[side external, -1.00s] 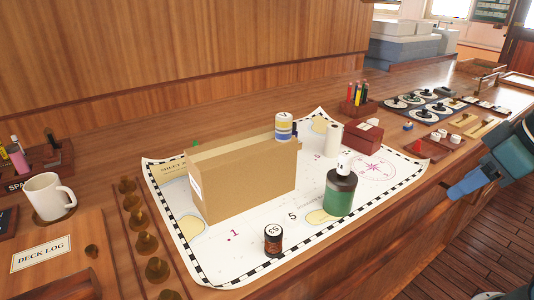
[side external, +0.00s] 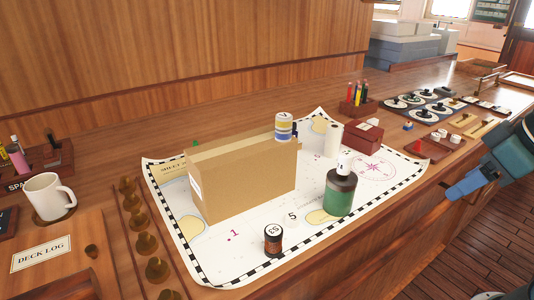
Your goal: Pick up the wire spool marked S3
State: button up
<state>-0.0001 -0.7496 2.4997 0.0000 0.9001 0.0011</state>
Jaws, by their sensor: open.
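The wire spool marked S3 (side external: 273,240) is a small dark spool with a copper-brown middle. It stands upright near the front edge of the chart (side external: 232,262), its white S3 label appearing upside down on top. My gripper (side external: 456,191) is at the right edge, blue and partly cut off with my arm, over the counter's front edge. It is open, empty and well to the right of the spool, touching nothing on the chart.
A green bottle (side external: 340,192) stands to the right. A white roll (side external: 333,140) and a red box (side external: 363,134) are farther back. Wooden pegs (side external: 146,243) line the left.

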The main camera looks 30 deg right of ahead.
jog(key=shift+w, duration=0.1)
jog(key=m+g, duration=0.6)
jog(key=m, duration=0.9)
send_over(275, 231)
notch_tip(275, 231, down, 3)
jog(key=shift+f, duration=0.15)
jog(key=shift+f, duration=0.1)
jog(key=shift+f, duration=4.2)
